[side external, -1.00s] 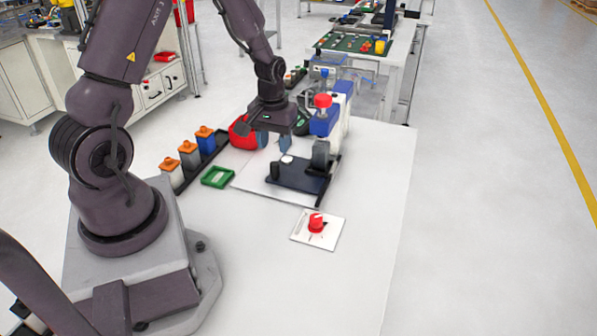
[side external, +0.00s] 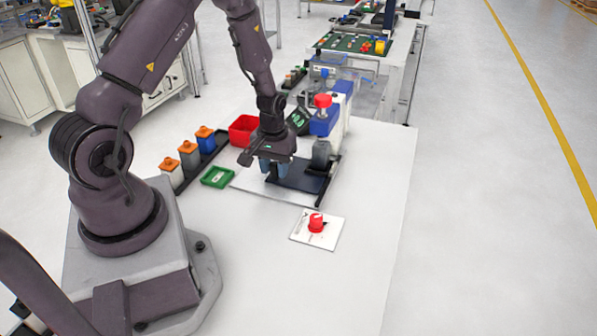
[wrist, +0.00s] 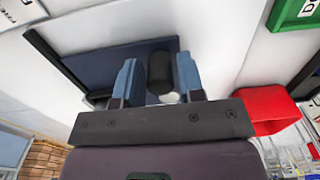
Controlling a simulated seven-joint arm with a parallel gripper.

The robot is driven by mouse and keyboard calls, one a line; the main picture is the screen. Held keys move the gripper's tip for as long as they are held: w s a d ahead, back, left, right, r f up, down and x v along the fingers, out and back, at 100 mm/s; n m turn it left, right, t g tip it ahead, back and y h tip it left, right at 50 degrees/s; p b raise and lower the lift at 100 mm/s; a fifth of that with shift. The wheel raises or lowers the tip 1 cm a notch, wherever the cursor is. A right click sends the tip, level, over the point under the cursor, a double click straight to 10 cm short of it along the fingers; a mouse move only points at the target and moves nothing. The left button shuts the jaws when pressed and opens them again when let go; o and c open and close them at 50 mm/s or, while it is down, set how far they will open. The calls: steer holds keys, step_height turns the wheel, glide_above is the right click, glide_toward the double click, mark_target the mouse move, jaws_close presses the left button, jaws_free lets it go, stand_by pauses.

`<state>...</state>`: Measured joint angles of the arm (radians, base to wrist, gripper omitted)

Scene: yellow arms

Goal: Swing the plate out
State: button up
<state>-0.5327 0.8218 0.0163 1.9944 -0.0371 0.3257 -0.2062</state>
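The dark blue plate (side external: 305,177) lies on a thin light base on the table, its near end toward the viewer in the side view. It also shows in the wrist view (wrist: 105,67), left of my fingers. A black upright post or handle (wrist: 160,72) stands at its edge in the wrist view. My gripper (wrist: 158,66) points down with its two blue fingers apart, one on each side of the black post. Narrow gaps seem to show, and contact is not clear. In the side view my gripper (side external: 275,170) is low at the plate's left end and hides the post.
A bottle-like unit with a red cap (side external: 322,116) stands behind the plate. A red knob (side external: 316,222) is in front. The table's right side is clear.

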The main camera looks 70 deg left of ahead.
steer(key=shift+c, duration=1.3)
steer(key=shift+a, duration=0.1)
steer(key=shift+s+a, duration=0.6)
steer(key=shift+a, duration=0.1)
steer(key=shift+a, duration=0.1)
steer(key=shift+s+a, duration=0.4)
steer(key=shift+a, duration=0.45)
